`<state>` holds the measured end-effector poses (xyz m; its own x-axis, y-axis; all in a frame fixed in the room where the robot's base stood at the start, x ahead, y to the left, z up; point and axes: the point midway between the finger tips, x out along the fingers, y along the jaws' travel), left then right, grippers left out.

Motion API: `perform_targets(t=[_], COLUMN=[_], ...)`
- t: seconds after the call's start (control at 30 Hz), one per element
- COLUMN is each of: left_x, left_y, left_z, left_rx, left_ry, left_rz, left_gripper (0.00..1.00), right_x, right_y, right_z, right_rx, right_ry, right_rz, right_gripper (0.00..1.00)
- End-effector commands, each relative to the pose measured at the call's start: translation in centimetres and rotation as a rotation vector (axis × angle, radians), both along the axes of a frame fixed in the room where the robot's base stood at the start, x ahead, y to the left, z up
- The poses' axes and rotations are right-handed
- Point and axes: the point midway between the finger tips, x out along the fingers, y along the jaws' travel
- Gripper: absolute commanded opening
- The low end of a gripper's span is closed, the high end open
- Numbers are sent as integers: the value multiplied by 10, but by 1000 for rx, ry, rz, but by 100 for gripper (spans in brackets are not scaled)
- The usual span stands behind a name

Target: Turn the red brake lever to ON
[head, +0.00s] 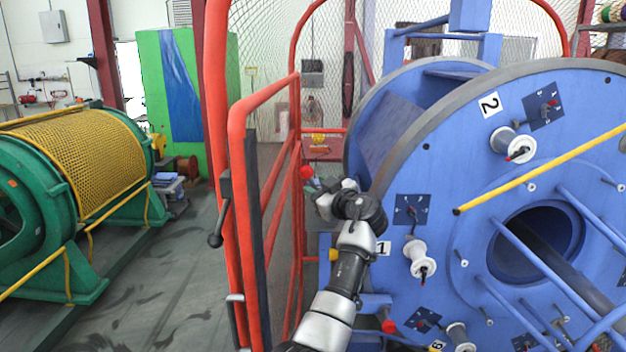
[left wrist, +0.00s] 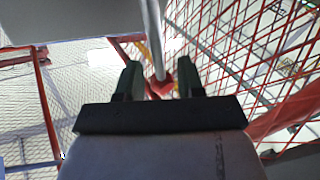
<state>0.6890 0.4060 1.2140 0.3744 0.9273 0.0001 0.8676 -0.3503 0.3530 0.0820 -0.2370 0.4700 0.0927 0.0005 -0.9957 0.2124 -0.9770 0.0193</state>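A red ball knob (head: 306,172) shows by the red guard frame in the head view, just left of my left gripper (head: 325,200). I cannot tell whether it is the brake lever's end. In the left wrist view my left gripper (left wrist: 160,80) is open, with its two dark fingers apart. A grey rod (left wrist: 152,35) with a red part (left wrist: 160,87) at its lower end lines up with the gap between the fingers. Clear space shows on both sides of the rod; its depth is unclear. No ON marking is readable. My right gripper is not in view.
The big blue strander wheel (head: 410,150) with white spools stands close on the right. A red guard frame (head: 238,180) with a black-handled latch (head: 216,240) stands on the left. A second red knob (head: 389,326) is low beside my arm. Open floor (head: 165,270) lies further left.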

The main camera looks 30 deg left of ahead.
Motion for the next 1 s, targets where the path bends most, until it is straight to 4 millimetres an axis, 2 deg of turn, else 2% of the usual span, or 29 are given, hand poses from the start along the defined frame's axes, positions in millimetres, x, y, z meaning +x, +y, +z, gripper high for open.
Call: perform_targets(t=[0.1,0.2,0.5,0.57,0.77,1.0], left_x=[6,8,10,9,9,9], left_y=[14,20,22,22,22,22], left_z=[1,0,-1,-1,-1,-1], left_rx=[1,0,-1,-1,0,0], left_ry=[3,1,0,0,1,1], left_rz=[1,0,-1,-1,-1,-1], left_gripper=[38,38,38,32,1,0], right_x=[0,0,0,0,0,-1], right_y=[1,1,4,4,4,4], right_z=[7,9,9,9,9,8], right_rx=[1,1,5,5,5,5], right_ry=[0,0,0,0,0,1], right_rz=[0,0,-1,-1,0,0], right_gripper=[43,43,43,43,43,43])
